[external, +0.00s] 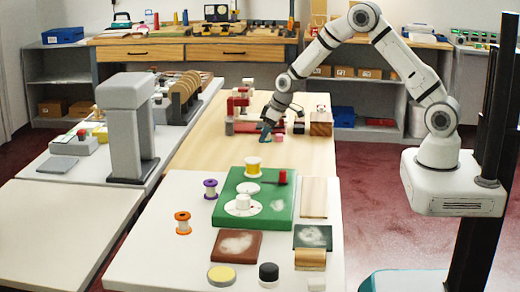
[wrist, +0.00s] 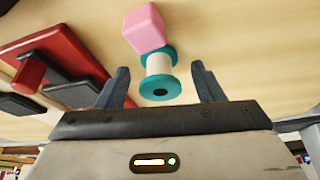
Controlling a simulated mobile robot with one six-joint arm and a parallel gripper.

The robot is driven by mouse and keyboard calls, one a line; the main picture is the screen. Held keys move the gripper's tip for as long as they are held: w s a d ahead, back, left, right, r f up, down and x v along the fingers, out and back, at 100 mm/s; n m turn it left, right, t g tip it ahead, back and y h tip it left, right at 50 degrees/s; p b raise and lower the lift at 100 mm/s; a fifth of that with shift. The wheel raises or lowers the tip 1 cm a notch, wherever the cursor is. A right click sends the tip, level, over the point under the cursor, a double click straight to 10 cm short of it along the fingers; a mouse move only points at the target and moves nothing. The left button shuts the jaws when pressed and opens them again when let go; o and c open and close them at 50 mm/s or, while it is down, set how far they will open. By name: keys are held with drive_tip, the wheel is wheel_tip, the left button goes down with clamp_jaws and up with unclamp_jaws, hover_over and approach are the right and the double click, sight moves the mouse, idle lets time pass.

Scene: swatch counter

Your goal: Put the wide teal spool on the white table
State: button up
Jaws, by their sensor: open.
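The fingers are open, one on each side, with gaps to the spool. In the external view my gripper (external: 269,124) is low over the wooden table, and the spool is small and partly hidden there. A pink block (wrist: 144,28) is right beside the spool's far end; it also shows in the external view (external: 279,137). The white table (external: 150,262) is in the foreground of the external view.
The white table holds a green board (external: 228,214), yellow (external: 253,166), purple (external: 211,188) and orange (external: 183,222) spools, and several swatches. Its left front is clear. Red and dark pieces (wrist: 58,55) lie left of my gripper. A grey machine (external: 124,120) stands left.

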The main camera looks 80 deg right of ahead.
drive_tip(key=shift+c, duration=0.2)
drive_tip(key=c, duration=1.1)
wheel_tip(320, 180, up, 10)
drive_tip(key=shift+f+b, duration=0.15)
drive_tip(key=shift+b, duration=0.2)
drive_tip(key=shift+a+r, duration=0.15)
drive_tip(key=shift+r, duration=0.2)
drive_tip(key=s+a+r+n+p, duration=0.1)
drive_tip(key=s+a+r+p, duration=0.15)
drive_tip(key=a+p, duration=0.35)
drive_tip(key=s+a+r+p, duration=0.25)
drive_tip(key=a+p, duration=0.25)
drive_tip(key=a, duration=0.3)
drive_tip(key=s+a+r+n+p, duration=0.1)
drive_tip(key=s+a+r+p, duration=0.15)
drive_tip(key=a+p, duration=0.4)
drive_tip(key=shift+y, duration=0.3)
drive_tip(key=s+f+b, duration=0.1)
drive_tip(key=f+b, duration=0.1)
drive_tip(key=f, duration=0.1)
drive_tip(key=s+f+b, duration=0.2)
drive_tip(key=f, duration=0.2)
drive_tip(key=s+a+f+b, duration=0.1)
drive_tip(key=s+f+b, duration=0.1)
drive_tip(key=f, duration=0.2)
drive_tip(key=shift+a+f, duration=0.1)
drive_tip(key=shift+f, duration=0.1)
drive_tip(key=shift+s+f, duration=0.15)
drive_tip(key=shift+f, duration=0.1)
